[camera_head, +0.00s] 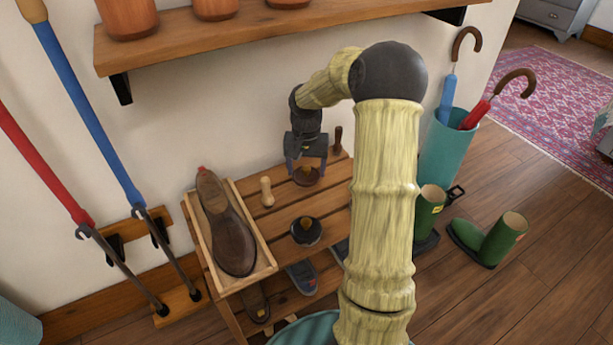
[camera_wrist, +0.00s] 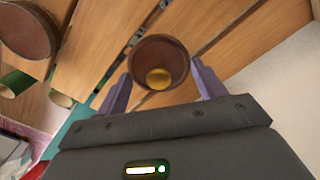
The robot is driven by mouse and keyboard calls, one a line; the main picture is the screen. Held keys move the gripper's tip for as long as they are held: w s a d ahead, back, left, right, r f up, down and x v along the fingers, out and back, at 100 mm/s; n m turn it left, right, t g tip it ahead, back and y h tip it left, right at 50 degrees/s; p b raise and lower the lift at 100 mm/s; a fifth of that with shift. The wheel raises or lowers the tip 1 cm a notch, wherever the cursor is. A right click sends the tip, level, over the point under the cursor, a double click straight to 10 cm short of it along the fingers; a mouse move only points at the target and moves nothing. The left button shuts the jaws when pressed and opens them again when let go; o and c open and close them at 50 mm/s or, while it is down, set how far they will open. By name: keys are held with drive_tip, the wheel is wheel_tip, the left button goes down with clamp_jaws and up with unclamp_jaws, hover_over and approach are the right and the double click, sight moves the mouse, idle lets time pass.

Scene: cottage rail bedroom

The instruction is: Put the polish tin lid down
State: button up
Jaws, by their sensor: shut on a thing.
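The polish tin lid (camera_wrist: 158,52) is a small brown disc with a golden knob (camera_wrist: 158,77). It sits between the two purple fingers of my gripper (camera_wrist: 160,85), which is shut on it. In the head view my gripper (camera_head: 306,166) points down over the back of the slatted wooden bench (camera_head: 283,216), with the lid (camera_head: 306,177) under it. I cannot tell whether the lid touches the slats. A dark round tin (camera_head: 306,233) stands on the bench nearer the front. A round brown top, probably this tin's (camera_wrist: 28,28), shows at the wrist view's upper left.
A pale wooden peg-shaped piece (camera_head: 266,191) stands left of my gripper, and a dark handle (camera_head: 338,140) stands close on its right. A tray with a brown shoe (camera_head: 228,225) fills the bench's left end. A wall shelf (camera_head: 230,35) hangs above. Bare slats lie between lid and tin.

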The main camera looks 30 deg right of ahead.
sight(306, 175)
drive_tip(key=shift+f+b, duration=0.55)
drive_tip(key=shift+f, duration=0.9)
drive_tip(key=shift+f, duration=0.15)
drive_tip(key=o, duration=1)
drive_tip(key=shift+o, duration=0.2)
wheel_tip(306, 175, up, 8)
drive_tip(key=p, duration=0.4)
drive_tip(key=shift+p, duration=0.3)
drive_tip(key=shift+f, duration=0.1)
drive_tip(key=shift+a, duration=0.1)
